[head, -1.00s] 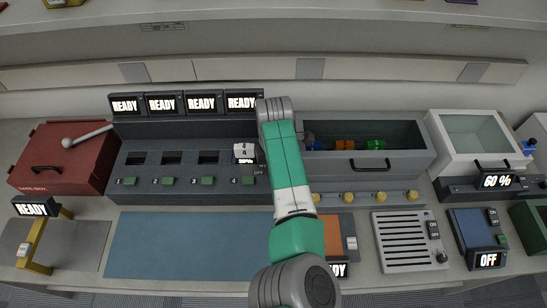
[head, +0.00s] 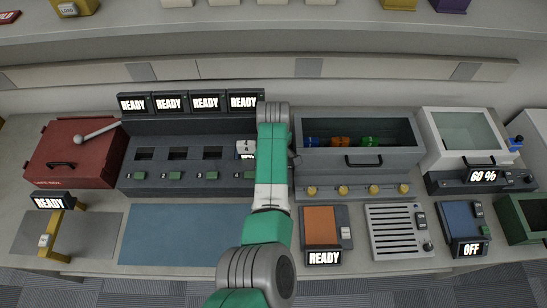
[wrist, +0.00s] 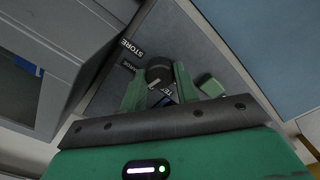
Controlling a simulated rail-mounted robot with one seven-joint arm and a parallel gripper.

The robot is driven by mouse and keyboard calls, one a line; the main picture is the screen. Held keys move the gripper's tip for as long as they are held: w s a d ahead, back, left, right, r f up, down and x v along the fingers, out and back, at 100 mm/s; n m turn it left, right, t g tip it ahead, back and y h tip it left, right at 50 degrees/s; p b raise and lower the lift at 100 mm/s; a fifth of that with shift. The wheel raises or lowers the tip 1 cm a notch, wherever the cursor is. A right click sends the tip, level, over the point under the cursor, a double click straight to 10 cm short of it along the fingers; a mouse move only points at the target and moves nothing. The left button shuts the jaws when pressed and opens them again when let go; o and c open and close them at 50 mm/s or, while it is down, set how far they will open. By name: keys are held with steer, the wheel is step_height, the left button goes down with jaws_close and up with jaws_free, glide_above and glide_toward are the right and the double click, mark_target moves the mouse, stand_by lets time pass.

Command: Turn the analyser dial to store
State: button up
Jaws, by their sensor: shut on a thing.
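In the wrist view, a dark round dial (wrist: 158,71) sits on a grey panel between the two green fingers of my gripper (wrist: 159,84). My gripper is shut on the dial. The white STORE label (wrist: 132,48) lies up and left of the dial. Another label beside it and one below the dial are partly covered by the fingers. A small pale mark shows at the dial's lower edge, but I cannot tell its setting for sure. In the head view, my arm hides the dial and the fingers at the right end of the dark console (head: 190,188).
A grey bin (head: 330,162) with coloured items stands close right of my arm; its wall is near the fingers in the wrist view. A green button (wrist: 210,86) lies right of the dial. A blue mat (head: 170,235) and an orange pad (head: 321,225) lie in front.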

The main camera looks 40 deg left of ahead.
steer(key=m, duration=0.2)
steer(key=m+p, duration=0.1)
steer(key=shift+r+m, duration=0.2)
steer(key=shift+m, duration=0.2)
steer(key=m+p, duration=0.1)
steer(key=m, duration=0.3)
steer(key=shift+m, duration=0.3)
steer(key=m, duration=0.4)
steer(key=shift+m+p, duration=0.35)
steer(key=shift+m, duration=1.35)
steer(key=o, duration=1)
steer(key=shift+f, duration=0.1)
steer(key=shift+c, duration=0.2)
